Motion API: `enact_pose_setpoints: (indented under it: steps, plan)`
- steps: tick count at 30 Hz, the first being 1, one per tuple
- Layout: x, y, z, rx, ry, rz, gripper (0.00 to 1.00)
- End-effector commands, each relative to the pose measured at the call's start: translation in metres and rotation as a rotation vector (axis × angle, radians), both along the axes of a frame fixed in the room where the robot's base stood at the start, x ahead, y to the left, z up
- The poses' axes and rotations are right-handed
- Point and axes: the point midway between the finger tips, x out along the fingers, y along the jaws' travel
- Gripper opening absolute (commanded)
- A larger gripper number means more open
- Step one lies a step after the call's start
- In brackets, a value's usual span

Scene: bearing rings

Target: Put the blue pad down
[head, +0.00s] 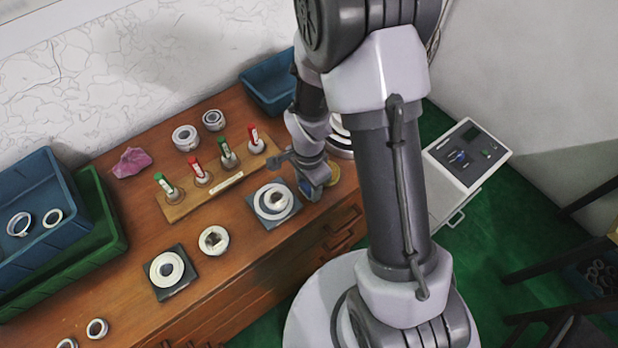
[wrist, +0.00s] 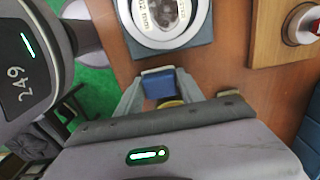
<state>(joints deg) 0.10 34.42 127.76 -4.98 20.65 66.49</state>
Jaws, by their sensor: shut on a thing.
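My gripper (head: 312,188) is low over the right part of the wooden bench, just right of a dark square plate carrying a white ring. In the wrist view my gripper (wrist: 160,92) is shut on the small blue pad (wrist: 158,86), which sits between its fingers. A yellowish round thing (wrist: 171,104) shows just behind the pad, partly hidden by the gripper. Whether the pad touches the bench cannot be told. In the head view the pad is hard to separate from the gripper.
The white ring (head: 273,199) on its plate is close beside my gripper. A wooden rack (head: 178,208) holds red and green capped tubes. Another ringed plate (head: 168,271), a loose ring (head: 213,241) and a pink cloth (head: 131,162) lie left. Blue (head: 40,215) and green bins stand far left.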

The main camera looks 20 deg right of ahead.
Motion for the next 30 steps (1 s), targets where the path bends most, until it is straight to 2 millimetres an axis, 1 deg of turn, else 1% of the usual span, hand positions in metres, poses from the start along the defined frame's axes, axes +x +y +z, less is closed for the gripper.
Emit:
enact_pose_setpoints:
  steps: [5,18,20,21,24,30]
  plan:
    - [0.001,0.0,0.003,0.001,-0.002,0.0,0.01]
    - [0.0,0.0,-0.01,0.0,-0.001,0.001,0.01]
    - [0.0,0.0,-0.01,0.0,0.0,0.001,0.01]
    - [0.0,0.0,-0.01,0.0,0.001,0.001,0.48]
    - [-0.001,0.0,-0.011,0.0,0.004,0.001,0.66]
    - [-0.004,0.0,-0.013,0.0,0.009,0.001,0.66]
